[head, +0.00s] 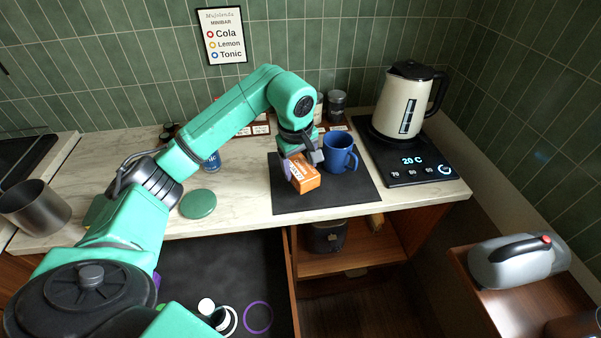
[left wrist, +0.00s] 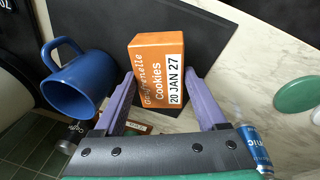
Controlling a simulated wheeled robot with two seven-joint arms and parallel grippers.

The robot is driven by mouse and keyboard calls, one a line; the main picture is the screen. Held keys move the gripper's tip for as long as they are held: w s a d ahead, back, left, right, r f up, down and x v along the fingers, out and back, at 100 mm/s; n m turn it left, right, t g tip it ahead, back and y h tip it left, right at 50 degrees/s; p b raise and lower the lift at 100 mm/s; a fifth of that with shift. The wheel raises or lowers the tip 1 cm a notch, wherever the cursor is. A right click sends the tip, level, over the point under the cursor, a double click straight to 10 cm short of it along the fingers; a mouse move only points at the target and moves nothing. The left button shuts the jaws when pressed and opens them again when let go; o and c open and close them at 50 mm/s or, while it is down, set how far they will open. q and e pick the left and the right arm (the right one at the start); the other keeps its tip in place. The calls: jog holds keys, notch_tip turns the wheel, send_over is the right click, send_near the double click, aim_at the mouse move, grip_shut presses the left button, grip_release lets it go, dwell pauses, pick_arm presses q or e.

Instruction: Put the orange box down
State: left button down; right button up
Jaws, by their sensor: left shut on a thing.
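The orange box (head: 304,178) is a small cookie carton, labelled "Cookies" and "20 JAN 27" in the left wrist view (left wrist: 157,75). My left gripper (head: 296,166) is shut on it, with a purple finger on each side of the box in the left wrist view (left wrist: 160,95). The box is over the dark mat (head: 340,198) on the counter, left of the blue mug. I cannot tell whether its underside touches the mat. My right gripper is not in view.
A blue mug (head: 338,152) stands close on the right of the box. A kettle (head: 405,100) stands on its black base (head: 412,168) further right. A green disc (head: 198,204) and a blue can (head: 212,162) are to the left. Below, an open drawer holds rings.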

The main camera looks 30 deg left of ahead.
aim_at(300, 171)
pick_arm(q)
jog(key=f, duration=0.2)
jog(key=shift+s+d+f, duration=0.2)
jog(key=shift+s+f, duration=0.05)
jog(key=shift+f, duration=0.1)
jog(key=shift+w+f, duration=0.1)
jog(key=shift+f, duration=0.05)
grip_release()
jog(key=shift+a, duration=0.1)
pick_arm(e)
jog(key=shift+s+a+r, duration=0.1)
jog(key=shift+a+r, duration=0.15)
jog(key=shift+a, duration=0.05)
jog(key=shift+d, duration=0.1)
pick_arm(q)
jog(key=shift+r, duration=0.4)
jog(key=b+v, duration=0.1)
jog(key=v, duration=1)
jog(key=shift+r, duration=0.1)
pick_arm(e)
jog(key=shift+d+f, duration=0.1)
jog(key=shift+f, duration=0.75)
